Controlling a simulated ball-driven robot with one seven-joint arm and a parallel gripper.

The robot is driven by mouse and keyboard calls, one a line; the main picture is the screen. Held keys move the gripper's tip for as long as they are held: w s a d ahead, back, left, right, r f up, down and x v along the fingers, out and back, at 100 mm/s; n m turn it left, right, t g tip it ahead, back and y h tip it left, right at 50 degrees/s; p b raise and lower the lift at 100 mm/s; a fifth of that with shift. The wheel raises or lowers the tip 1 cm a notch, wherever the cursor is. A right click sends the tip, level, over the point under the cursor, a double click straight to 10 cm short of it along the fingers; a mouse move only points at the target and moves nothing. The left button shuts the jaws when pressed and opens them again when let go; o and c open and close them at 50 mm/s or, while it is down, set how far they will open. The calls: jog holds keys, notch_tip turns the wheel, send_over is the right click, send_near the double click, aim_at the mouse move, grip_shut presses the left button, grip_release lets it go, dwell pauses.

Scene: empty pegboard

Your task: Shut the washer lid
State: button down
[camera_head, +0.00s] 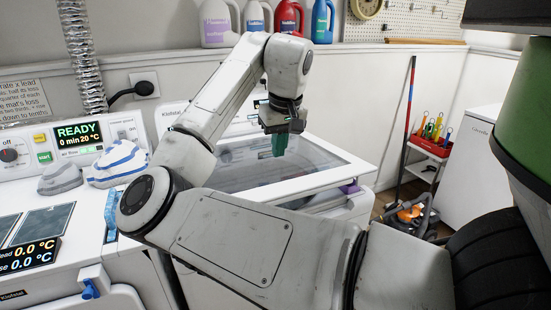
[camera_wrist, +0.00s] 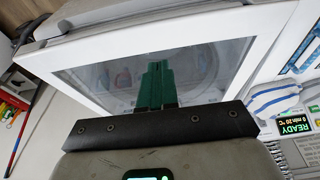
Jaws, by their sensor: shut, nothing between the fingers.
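The washer lid (camera_head: 318,178) is a white frame around a dark glass pane, in the middle of the head view behind my arm. Its front edge appears a little raised above the washer body (camera_head: 352,207), with a narrow gap between them. In the wrist view the lid (camera_wrist: 85,50) fills the upper middle, and blurred coloured shapes show in its glass. My gripper (camera_head: 279,146) has green fingers, shut and empty, pointing down over the pane. The fingers also show against the glass in the wrist view (camera_wrist: 156,85). I cannot tell whether they touch it. My arm hides part of the washer's left side.
A second machine with a READY display (camera_head: 78,132) stands at left, with striped cloth (camera_head: 118,163) on it. Detergent bottles (camera_head: 288,18) line the shelf behind. A red tool caddy (camera_head: 428,143), a mop (camera_head: 402,130) and a white cabinet (camera_head: 470,155) are at right.

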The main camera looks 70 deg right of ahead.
send_over(275, 194)
jog(key=f, duration=1)
jog(key=shift+s+a+f, duration=0.2)
jog(key=shift+a, duration=0.15)
jog(key=shift+s+f, duration=0.1)
jog(key=shift+f, duration=0.75)
notch_tip(275, 194, down, 6)
jog(key=h+b, duration=0.1)
jog(key=b, duration=0.2)
jog(key=shift+s+a+f+t, duration=0.25)
jog(key=shift+s+a+t, duration=0.05)
jog(key=shift+a+t, duration=0.1)
